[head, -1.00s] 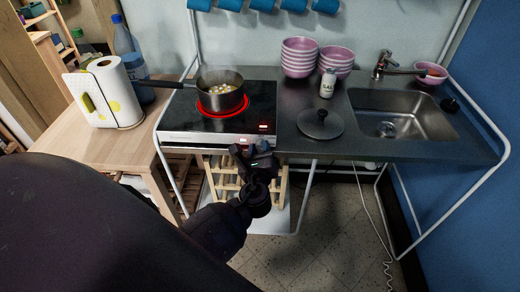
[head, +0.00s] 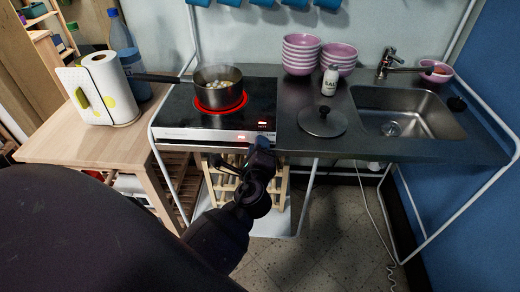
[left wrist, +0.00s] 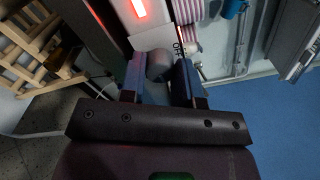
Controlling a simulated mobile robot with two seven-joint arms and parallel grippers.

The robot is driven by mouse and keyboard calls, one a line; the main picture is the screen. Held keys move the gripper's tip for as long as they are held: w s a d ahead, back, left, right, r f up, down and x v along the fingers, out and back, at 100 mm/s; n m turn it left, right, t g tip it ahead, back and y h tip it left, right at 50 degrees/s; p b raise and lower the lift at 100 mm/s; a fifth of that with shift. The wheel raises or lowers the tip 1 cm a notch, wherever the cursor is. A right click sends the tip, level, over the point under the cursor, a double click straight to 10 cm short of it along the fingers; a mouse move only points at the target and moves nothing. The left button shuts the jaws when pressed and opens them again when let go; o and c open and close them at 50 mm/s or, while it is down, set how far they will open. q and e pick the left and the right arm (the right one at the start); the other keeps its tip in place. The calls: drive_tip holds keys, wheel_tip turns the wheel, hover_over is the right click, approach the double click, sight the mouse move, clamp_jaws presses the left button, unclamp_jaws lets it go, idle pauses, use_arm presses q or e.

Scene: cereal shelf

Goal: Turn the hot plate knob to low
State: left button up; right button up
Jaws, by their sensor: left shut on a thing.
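The hot plate (head: 180,117) is a black glass top with a white front panel and a glowing red ring. Its knob (left wrist: 160,62) is a small pale grey cylinder in the left wrist view, beside printed "OFF" lettering. My left gripper (head: 262,144) is at the right end of the front panel. In the left wrist view its two fingers (left wrist: 159,80) are on either side of the knob, shut on it. In the head view my gripper hides the knob. The knob's pointer cannot be made out. My right gripper is not in view.
A steaming pot (head: 217,88) sits on the red ring, its handle pointing left. A lid (head: 322,121), salt shaker (head: 330,81) and pink bowls (head: 301,55) stand on the dark counter, right of the hot plate. A wooden rack (left wrist: 42,45) is below the hot plate.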

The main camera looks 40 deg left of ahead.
use_arm(q)
drive_tip(key=shift+f+n+b, duration=0.1)
drive_tip(key=shift+n+b, duration=0.7)
drive_tip(key=shift+n, duration=1.2)
drive_tip(key=o, duration=0.9)
drive_tip(key=shift+o, duration=0.2)
drive_tip(key=b+v, duration=0.1)
drive_tip(key=v, duration=1)
